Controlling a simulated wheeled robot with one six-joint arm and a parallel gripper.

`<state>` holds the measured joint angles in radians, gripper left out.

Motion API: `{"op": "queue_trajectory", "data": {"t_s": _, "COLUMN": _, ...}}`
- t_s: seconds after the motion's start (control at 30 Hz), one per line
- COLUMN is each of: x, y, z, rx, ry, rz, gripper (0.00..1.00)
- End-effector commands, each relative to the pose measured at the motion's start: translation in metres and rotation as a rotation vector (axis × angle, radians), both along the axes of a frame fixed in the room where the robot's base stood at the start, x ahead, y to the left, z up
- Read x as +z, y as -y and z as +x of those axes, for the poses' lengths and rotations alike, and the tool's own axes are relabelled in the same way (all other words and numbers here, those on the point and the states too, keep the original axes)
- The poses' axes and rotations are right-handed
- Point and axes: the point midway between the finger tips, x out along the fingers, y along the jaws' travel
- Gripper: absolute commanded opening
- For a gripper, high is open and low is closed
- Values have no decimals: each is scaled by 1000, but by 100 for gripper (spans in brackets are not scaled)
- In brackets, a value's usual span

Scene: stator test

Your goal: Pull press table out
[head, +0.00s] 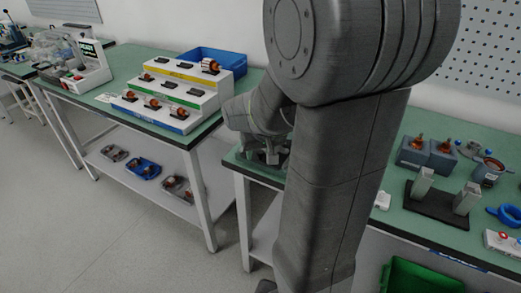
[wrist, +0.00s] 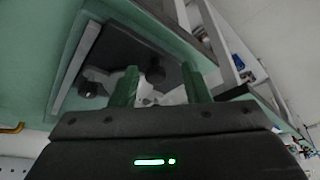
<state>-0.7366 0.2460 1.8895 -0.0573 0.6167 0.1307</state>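In the head view my gripper (head: 265,155) is low over the left end of the right green bench, partly hidden by my own arm. In the wrist view its two fingers (wrist: 160,88) are apart, with no object clearly held between them. Beyond the fingers is a dark plate (wrist: 130,47) with metal parts and a round black knob (wrist: 155,73), seen past the fingertips. This may be the press and its table, but I cannot tell for sure. I cannot tell whether the fingers touch it. My arm hides that part of the bench in the head view.
A green bin (head: 420,277) is below. The left bench holds a stepped rack (head: 170,98) and blue bin (head: 213,60). Floor is clear at left.

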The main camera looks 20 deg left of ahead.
Motion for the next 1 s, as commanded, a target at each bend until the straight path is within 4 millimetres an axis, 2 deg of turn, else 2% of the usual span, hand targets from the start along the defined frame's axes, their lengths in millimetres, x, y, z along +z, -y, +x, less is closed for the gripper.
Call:
{"op": "queue_trajectory", "data": {"t_s": 0.23, "x": 3, "y": 1, "z": 0, "rx": 0, "ry": 2, "rz": 0, "gripper": 43}}
{"op": "queue_trajectory", "data": {"t_s": 0.37, "x": 14, "y": 3, "z": -3, "rx": 0, "ry": 4, "rz": 2, "gripper": 43}}
{"op": "queue_trajectory", "data": {"t_s": 0.8, "x": 97, "y": 23, "z": -31, "rx": 1, "ry": 4, "rz": 3, "gripper": 43}}
{"op": "queue_trajectory", "data": {"t_s": 1.0, "x": 121, "y": 29, "z": -39, "rx": 1, "ry": 1, "rz": 2, "gripper": 43}}
